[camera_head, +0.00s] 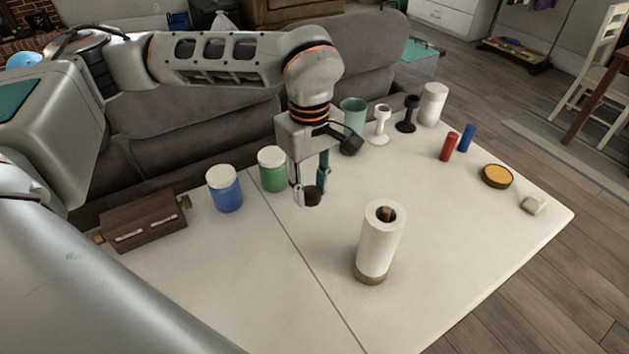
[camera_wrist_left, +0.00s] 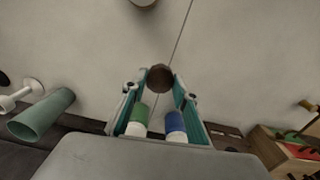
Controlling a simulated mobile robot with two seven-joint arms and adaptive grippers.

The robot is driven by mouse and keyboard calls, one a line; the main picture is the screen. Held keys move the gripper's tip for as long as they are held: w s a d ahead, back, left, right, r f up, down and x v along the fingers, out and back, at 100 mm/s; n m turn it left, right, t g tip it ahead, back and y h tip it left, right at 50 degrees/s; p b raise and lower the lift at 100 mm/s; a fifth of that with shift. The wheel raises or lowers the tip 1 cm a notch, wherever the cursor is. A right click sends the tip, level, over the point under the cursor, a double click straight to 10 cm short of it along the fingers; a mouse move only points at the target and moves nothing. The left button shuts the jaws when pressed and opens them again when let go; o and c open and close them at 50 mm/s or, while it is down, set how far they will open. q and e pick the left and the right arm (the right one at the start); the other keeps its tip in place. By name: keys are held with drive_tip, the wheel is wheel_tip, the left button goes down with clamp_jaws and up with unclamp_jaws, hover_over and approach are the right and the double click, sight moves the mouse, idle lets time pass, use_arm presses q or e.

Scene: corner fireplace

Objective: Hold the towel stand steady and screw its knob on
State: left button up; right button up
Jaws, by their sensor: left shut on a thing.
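The towel stand (camera_head: 368,277) is upright on the white table, with a white paper roll (camera_head: 379,243) around its post. The brown tip of the post (camera_head: 388,213) shows at the top of the roll. My left gripper (camera_head: 311,190) points down, behind and left of the stand, and is shut on the dark brown round knob (camera_head: 313,198). The knob also shows between the fingertips in the left wrist view (camera_wrist_left: 160,77). It is apart from the stand. My right gripper is not in view.
A blue jar (camera_head: 224,190), a green jar (camera_head: 272,170) and a brown wooden box (camera_head: 145,220) stand at the left and back. A green cup (camera_head: 353,113), a red cylinder (camera_head: 448,147) and a yellow-topped tin (camera_head: 496,176) stand farther right. The table around the stand is clear.

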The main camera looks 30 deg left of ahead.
use_arm(q)
drive_tip(key=m, duration=0.4)
drive_tip(key=f+m, duration=0.1)
drive_tip(key=m, duration=0.1)
drive_tip(key=shift+w+a, duration=0.2)
drive_tip(key=shift+a, duration=0.1)
drive_tip(key=m, duration=0.6)
drive_tip(key=shift+w+a+f+m, duration=0.2)
drive_tip(key=shift+f+m, duration=0.2)
